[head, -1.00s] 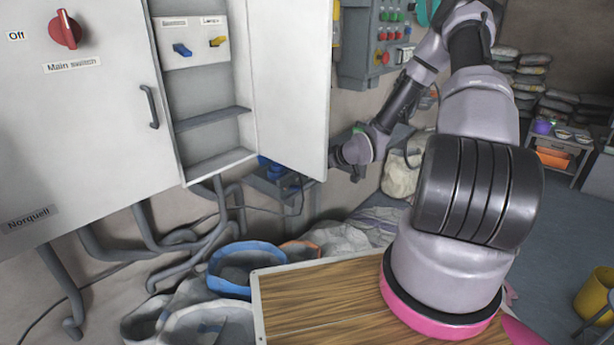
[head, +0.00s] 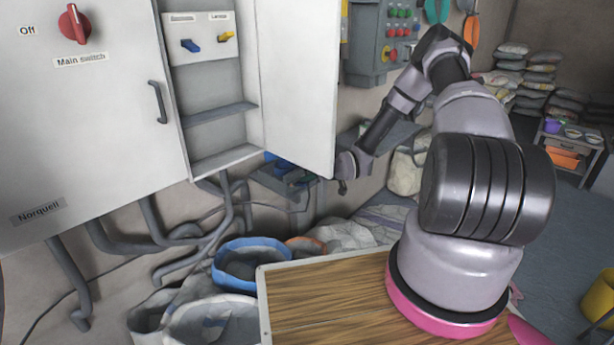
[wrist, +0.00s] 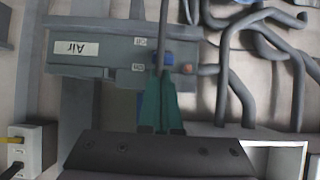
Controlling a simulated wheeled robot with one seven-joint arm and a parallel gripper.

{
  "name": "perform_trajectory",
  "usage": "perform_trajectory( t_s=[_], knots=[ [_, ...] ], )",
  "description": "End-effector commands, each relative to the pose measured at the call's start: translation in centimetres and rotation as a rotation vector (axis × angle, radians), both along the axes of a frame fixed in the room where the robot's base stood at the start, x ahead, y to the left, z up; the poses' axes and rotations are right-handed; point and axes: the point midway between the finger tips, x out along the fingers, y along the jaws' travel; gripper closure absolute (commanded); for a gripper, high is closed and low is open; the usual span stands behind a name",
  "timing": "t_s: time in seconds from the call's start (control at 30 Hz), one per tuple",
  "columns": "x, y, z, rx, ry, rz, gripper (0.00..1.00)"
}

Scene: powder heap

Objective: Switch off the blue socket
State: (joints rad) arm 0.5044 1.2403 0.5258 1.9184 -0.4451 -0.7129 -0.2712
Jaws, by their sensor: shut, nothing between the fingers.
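In the head view a blue fitting (head: 272,158), which looks like the blue socket, shows below the open cabinet door, on a grey wall box (head: 290,180). The door hides part of it. In the wrist view a grey box (wrist: 100,72) has an upside-down "Air" label, two small labels, a blue part (wrist: 168,58) and a reddish part (wrist: 187,69). My gripper (wrist: 161,76) shows there as teal fingers, shut and empty, over the box beside the blue part. I cannot tell whether they touch. In the head view the door mostly hides my gripper.
The open cabinet door (head: 295,85) stands close to my forearm. Inside the cabinet are a blue switch (head: 190,46) and a yellow switch (head: 227,37). A red main switch (head: 75,25) is on the cabinet front. Pipes (head: 210,225) and a blue-rimmed sack (head: 250,262) lie below.

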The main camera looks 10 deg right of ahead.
Motion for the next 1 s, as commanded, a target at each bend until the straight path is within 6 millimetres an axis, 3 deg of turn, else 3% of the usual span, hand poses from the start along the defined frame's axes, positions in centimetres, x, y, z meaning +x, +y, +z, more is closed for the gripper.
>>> perform_trajectory(
  t_s=[1.0],
  knots=[
    [-0.50, -0.38, -0.76, 0.080, -0.106, -0.002, 1.00]
  ],
)
